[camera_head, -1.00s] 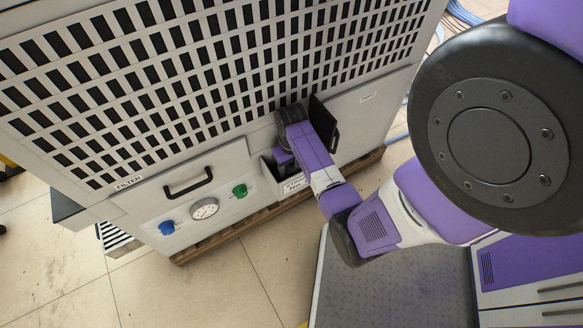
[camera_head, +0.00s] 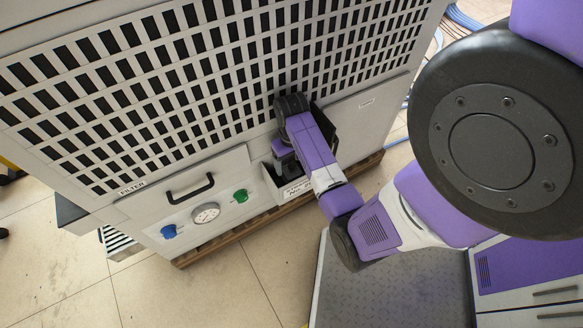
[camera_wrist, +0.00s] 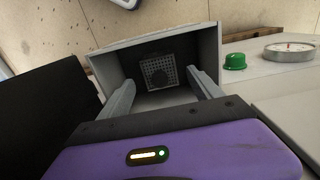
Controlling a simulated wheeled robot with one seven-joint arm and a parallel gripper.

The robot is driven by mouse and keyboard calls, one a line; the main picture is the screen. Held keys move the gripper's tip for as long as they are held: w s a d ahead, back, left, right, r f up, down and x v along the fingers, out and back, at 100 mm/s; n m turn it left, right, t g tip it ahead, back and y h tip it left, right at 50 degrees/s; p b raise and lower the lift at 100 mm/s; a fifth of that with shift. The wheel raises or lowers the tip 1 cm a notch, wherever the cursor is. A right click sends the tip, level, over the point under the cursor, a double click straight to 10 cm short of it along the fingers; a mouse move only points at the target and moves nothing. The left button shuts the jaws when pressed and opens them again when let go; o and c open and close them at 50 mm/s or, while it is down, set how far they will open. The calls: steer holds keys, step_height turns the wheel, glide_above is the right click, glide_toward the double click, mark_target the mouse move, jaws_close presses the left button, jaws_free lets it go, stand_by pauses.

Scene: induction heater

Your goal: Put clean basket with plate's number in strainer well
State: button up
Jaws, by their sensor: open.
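The strainer well (camera_head: 272,181) is an open grey box at the lower front of the cabinet, with a white number plate (camera_head: 297,188) on its outer face. The plate's number is too small to read. In the wrist view the well (camera_wrist: 206,46) is seen from above. A small grey square mesh piece (camera_wrist: 158,72) with a dark round middle lies deep inside; I cannot tell whether it is a basket or the well's own strainer. My gripper (camera_wrist: 161,80) is open and empty over the well, a finger to either side of the mesh in the picture. No separate basket is identifiable.
A black flap (camera_wrist: 45,118), probably the well's lid, stands beside the well. A green knob (camera_head: 240,195), a gauge (camera_head: 205,213), a blue knob (camera_head: 169,231) and a filter drawer with a black handle (camera_head: 190,188) are to the left.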

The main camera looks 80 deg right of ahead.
step_height(320, 180, up, 6)
steer(key=shift+f+p, duration=0.2)
steer(key=shift+p, duration=0.3)
steer(key=shift+a+f, duration=0.2)
steer(key=shift+a, duration=0.15)
steer(key=a+r+n+t+h+p, duration=0.2)
steer(key=a+n+t, duration=0.1)
steer(key=a, duration=0.5)
steer(key=a+r+n+t+h+p, duration=0.2)
steer(key=a+t+p, duration=0.1)
steer(key=a, duration=0.5)
steer(key=s+a+r+n+t+y+p, duration=0.1)
steer(key=a+r+t, duration=0.3)
steer(key=r, duration=1)
steer(key=s+a+r+n+t+y+p, duration=0.2)
steer(key=s+a+r+n+t+y, duration=0.1)
steer(key=a+r, duration=0.8)
step_height(320, 180, up, 3)
steer(key=shift+s+a+r+n+t, duration=0.15)
steer(key=shift+s+n+t, duration=0.45)
steer(key=shift+t, duration=0.4)
